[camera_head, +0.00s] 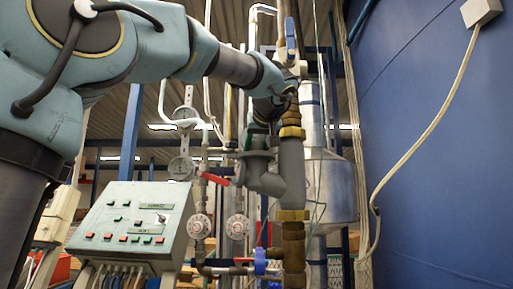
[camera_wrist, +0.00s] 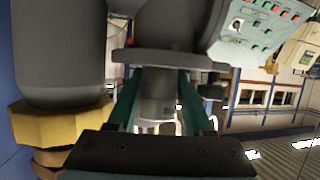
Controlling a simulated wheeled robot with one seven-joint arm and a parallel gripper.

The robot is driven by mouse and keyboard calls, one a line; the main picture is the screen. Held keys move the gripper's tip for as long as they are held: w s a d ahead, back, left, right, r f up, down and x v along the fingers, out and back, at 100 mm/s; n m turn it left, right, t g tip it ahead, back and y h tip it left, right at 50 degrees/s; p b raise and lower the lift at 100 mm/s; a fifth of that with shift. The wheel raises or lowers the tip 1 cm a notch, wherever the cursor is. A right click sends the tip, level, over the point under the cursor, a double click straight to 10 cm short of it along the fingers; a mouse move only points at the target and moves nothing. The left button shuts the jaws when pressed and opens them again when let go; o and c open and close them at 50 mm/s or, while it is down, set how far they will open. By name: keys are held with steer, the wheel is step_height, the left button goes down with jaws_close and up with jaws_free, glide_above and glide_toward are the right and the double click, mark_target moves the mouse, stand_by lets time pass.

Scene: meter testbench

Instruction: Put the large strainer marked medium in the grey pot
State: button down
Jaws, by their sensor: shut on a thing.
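The grey pot (camera_head: 268,182) is the branched grey fitting on the vertical pipe, with its side mouth turned up. In the wrist view its curved body (camera_wrist: 168,22) lies beyond a round grey rim (camera_wrist: 190,58). My gripper (camera_head: 257,143) is directly above that mouth, pointing down. In the wrist view my gripper (camera_wrist: 160,85) has its two teal fingers on either side of a pale grey cylinder, the strainer (camera_wrist: 158,105), and is shut on it. The strainer's far end is hidden at the rim, so I cannot tell how deep it sits. No marking on it is readable.
The thick pipe with brass nuts (camera_head: 291,132) stands close to the right of my gripper. A blue-handled valve (camera_head: 290,38) is above it. A red lever (camera_head: 215,179) and gauges (camera_head: 182,168) are left. A control panel (camera_head: 132,222) stands lower left; a blue wall (camera_head: 440,150) is right.

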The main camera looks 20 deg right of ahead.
steer(key=shift+w+f+b, duration=0.2)
steer(key=shift+f+b, duration=0.1)
steer(key=shift+f, duration=0.6)
steer(key=shift+c, duration=1.1)
jaws_free()
steer(key=shift+s+r+b, duration=0.15)
steer(key=shift+s+b, duration=0.15)
steer(key=shift+s, duration=0.15)
steer(key=r+b+v, duration=0.1)
steer(key=v, duration=1)
steer(key=shift+w, duration=0.25)
steer(key=shift+d+r, duration=0.1)
